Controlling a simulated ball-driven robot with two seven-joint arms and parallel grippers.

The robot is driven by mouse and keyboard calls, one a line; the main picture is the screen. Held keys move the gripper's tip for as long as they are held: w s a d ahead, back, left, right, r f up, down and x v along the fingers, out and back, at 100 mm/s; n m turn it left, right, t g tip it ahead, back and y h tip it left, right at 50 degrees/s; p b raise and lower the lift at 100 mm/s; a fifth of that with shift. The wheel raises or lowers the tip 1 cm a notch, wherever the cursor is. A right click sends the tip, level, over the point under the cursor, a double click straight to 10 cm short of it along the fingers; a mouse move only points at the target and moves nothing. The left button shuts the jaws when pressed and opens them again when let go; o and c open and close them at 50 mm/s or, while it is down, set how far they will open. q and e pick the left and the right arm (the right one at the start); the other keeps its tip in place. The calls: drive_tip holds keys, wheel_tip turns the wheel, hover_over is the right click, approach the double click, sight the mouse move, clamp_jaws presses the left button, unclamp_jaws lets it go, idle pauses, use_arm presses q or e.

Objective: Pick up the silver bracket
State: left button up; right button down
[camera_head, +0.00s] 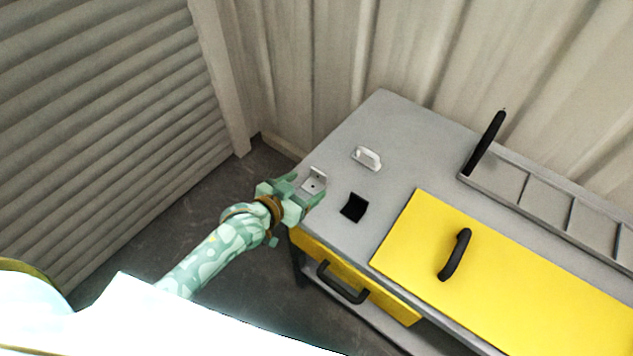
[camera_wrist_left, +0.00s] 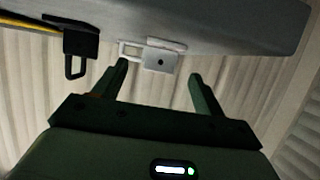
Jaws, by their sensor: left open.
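The silver bracket (camera_head: 315,181), an L-shaped piece with a small hole, is at the left edge of the grey bench top. In the left wrist view the silver bracket (camera_wrist_left: 158,62) shows just beyond the fingertips, within the gap between them. My left gripper (camera_head: 305,192) is open, with its fingers pointing at the bracket. In the left wrist view the fingers of my left gripper (camera_wrist_left: 157,76) stand apart on either side, with nothing between them; I cannot tell whether either touches the bracket. My right gripper is not in view.
A white bracket (camera_head: 367,158) and a black bracket (camera_head: 353,207) are on the bench (camera_head: 400,131) nearby. A yellow lid (camera_head: 500,270) with a black handle covers the front right. A grey rack (camera_head: 545,196) stands behind it. A yellow drawer (camera_head: 385,301) sits below.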

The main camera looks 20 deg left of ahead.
sight(318, 178)
use_arm(q)
drive_tip(key=b+x, duration=0.2)
drive_tip(key=x, duration=0.3)
drive_tip(key=shift+s+a+f, duration=0.1)
drive_tip(key=shift+a, duration=0.05)
drive_tip(key=shift+w, duration=0.2)
drive_tip(key=shift+c, duration=1.2)
drive_tip(key=c, duration=0.9)
drive_tip(key=shift+o, duration=0.2)
